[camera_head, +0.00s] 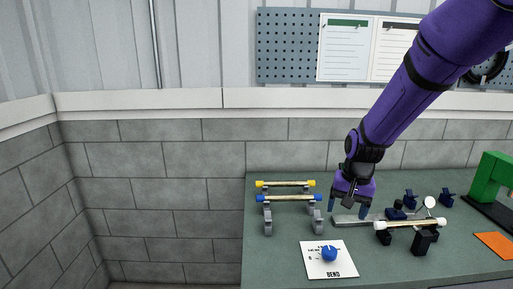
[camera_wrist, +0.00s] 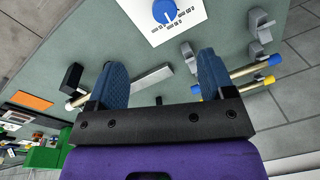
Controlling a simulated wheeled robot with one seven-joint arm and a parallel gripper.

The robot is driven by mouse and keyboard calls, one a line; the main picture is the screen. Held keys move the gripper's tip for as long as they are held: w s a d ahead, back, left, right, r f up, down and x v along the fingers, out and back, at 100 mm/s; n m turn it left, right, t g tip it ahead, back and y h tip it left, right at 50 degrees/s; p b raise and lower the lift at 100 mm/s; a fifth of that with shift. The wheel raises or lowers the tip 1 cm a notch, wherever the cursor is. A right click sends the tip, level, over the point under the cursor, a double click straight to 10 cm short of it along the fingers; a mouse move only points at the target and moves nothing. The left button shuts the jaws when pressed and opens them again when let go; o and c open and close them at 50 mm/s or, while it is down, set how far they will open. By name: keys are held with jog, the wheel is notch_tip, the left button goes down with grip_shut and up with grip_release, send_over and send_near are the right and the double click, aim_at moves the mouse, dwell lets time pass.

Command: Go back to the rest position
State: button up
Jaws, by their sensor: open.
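My gripper (camera_head: 348,206) is on the end of my purple arm, above the green bench. In the wrist view its two blue fingers (camera_wrist: 163,75) are spread wide apart with nothing held between them. A rod with white ends (camera_head: 410,223) lies on black supports (camera_head: 423,242) to the right of the gripper. A rod with blue ends (camera_head: 289,198) and a rod with yellow ends (camera_head: 286,184) lie on grey stands (camera_head: 267,222) to its left. A flat grey bar (camera_head: 350,219) lies on the bench beneath the gripper.
A white card (camera_head: 343,268) with a blue knob (camera_head: 329,254) lies at the bench front. A green machine (camera_head: 497,180) and an orange sheet (camera_head: 494,244) are at the right. A small round mirror-like disc (camera_head: 430,202) stands behind the white-ended rod. A pegboard (camera_head: 287,50) hangs on the wall.

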jog(key=s+d+r+n+t, duration=0.2)
jog(key=s+d+r, duration=0.1)
jog(key=s+r, duration=1)
jog(key=s+d+r+n+t, duration=0.1)
jog(key=s+r, duration=0.2)
jog(key=s, duration=0.3)
jog(key=s+d+r+n+t, duration=0.1)
jog(key=s+r, duration=0.2)
jog(key=s, duration=0.4)
jog(key=shift+d+h, duration=0.35)
jog(key=shift+h, duration=0.05)
